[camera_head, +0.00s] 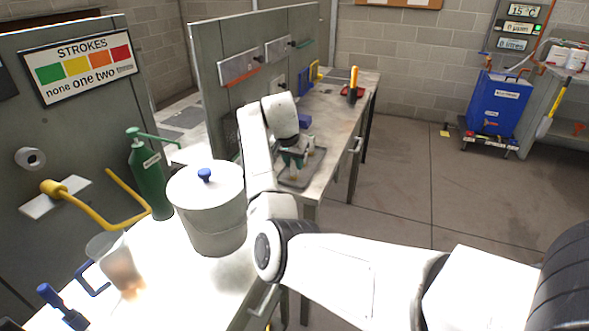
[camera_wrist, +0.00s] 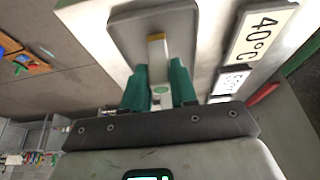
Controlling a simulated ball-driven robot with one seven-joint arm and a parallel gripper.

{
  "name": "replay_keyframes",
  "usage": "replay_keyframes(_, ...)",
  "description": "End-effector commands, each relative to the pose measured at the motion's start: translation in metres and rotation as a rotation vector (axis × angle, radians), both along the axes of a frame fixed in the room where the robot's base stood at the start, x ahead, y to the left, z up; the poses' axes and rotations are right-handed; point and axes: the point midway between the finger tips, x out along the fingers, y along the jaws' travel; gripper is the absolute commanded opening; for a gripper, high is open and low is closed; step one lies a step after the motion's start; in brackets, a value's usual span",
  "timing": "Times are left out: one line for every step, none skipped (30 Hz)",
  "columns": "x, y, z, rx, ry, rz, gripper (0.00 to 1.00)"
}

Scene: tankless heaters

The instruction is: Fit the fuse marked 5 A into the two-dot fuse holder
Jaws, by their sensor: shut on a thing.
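My gripper (camera_wrist: 160,70) shows its two green fingers in the wrist view, closed on a small pale piece with a yellow end (camera_wrist: 157,42). It appears to be a fuse; its marking cannot be read. Beyond the fingers lies a grey rounded tray (camera_wrist: 122,30). In the head view my gripper (camera_head: 294,166) points down over the grey tray (camera_head: 312,172) on the far bench; the held piece is too small to make out. Whether it touches the tray cannot be told. I cannot identify a two-dot fuse holder in either view.
The far bench (camera_head: 335,122) stands beside a grey panel (camera_head: 240,45) with wall units. A pale pot with a blue knob (camera_head: 208,215) and a green bottle (camera_head: 150,175) stand on the near bench. A 40°C sign (camera_wrist: 262,35) is right of my fingers.

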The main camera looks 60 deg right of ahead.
Motion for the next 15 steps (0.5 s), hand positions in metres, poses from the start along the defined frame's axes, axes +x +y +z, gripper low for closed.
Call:
replay_keyframes(0.000, 0.000, 0.000, -0.001, 0.000, 0.000, 0.00)
replay_keyframes(0.000, 0.000, 0.000, -0.001, 0.000, 0.000, 0.00)
replay_keyframes(0.000, 0.000, 0.000, -0.001, 0.000, 0.000, 0.00)
replay_keyframes(0.000, 0.000, 0.000, -0.001, 0.000, 0.000, 0.00)
replay_keyframes(0.000, 0.000, 0.000, -0.001, 0.000, 0.000, 0.00)
replay_keyframes(0.000, 0.000, 0.000, -0.001, 0.000, 0.000, 0.00)
replay_keyframes(0.000, 0.000, 0.001, -0.001, 0.000, 0.000, 0.00)
replay_keyframes(0.000, 0.000, 0.001, -0.001, 0.000, 0.000, 0.00)
replay_keyframes(0.000, 0.000, 0.002, -0.001, -0.001, 0.000, 0.00)
replay_keyframes(0.000, 0.000, 0.003, -0.001, -0.001, 0.000, 0.00)
replay_keyframes(0.000, 0.000, 0.004, -0.001, -0.001, -0.001, 0.00)
replay_keyframes(0.000, 0.000, 0.007, -0.002, -0.001, -0.001, 0.00)
replay_keyframes(0.000, -0.001, 0.009, -0.003, -0.002, 0.000, 0.00)
replay_keyframes(0.000, -0.001, 0.012, -0.003, -0.002, 0.000, 0.00)
replay_keyframes(0.000, -0.001, 0.016, -0.003, -0.002, 0.000, 0.00)
